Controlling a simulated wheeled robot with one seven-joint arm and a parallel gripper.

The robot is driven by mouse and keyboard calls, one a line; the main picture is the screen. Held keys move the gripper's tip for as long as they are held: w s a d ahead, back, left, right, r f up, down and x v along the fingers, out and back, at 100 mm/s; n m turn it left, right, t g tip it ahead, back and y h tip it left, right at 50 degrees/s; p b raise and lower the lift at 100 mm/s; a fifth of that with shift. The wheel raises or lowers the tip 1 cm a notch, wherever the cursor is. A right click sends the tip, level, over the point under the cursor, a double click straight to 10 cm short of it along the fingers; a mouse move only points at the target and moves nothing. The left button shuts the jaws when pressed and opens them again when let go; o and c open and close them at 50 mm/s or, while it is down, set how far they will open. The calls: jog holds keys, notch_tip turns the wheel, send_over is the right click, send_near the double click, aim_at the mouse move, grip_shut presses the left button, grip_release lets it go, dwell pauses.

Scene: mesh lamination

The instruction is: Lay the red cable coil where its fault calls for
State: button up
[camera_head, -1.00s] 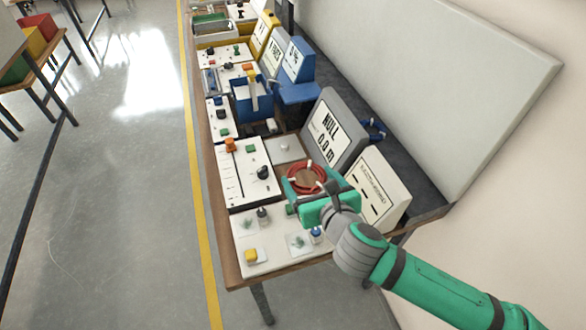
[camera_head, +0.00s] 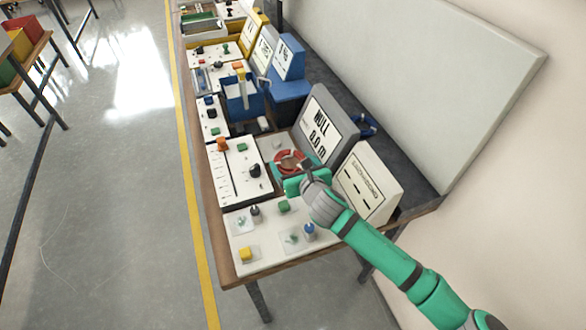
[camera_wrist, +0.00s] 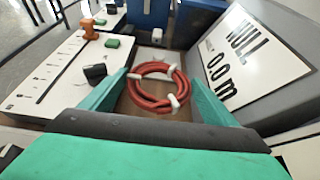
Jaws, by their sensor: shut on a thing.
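The red cable coil (camera_wrist: 136,91), bound with white ties, lies between the green fingers of my gripper (camera_wrist: 158,100) in the wrist view. My gripper is shut on it. In the head view the coil (camera_head: 289,158) is over the bench, left of the grey display (camera_head: 318,125) reading "NULL 0.0 m". In the wrist view this display (camera_wrist: 242,58) stands right of the coil. Brown surface shows through the coil's ring. I cannot tell whether the coil touches what is below it.
A white panel (camera_head: 233,178) with a slider scale and knobs lies left of the coil. A cream display (camera_head: 368,187) stands near the bench's front right. A blue bin (camera_head: 240,98) stands behind. A white panel (camera_head: 275,235) with coloured buttons lies in front.

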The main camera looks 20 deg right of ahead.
notch_tip(320, 180, down, 2)
jog(key=shift+s+d+f, duration=0.15)
jog(key=shift+f, duration=0.3)
jog(key=shift+a, duration=0.55)
jog(key=shift+d+f, duration=0.3)
jog(key=shift+f, duration=0.25)
jog(key=o, duration=0.9)
jog(key=shift+w, duration=0.2)
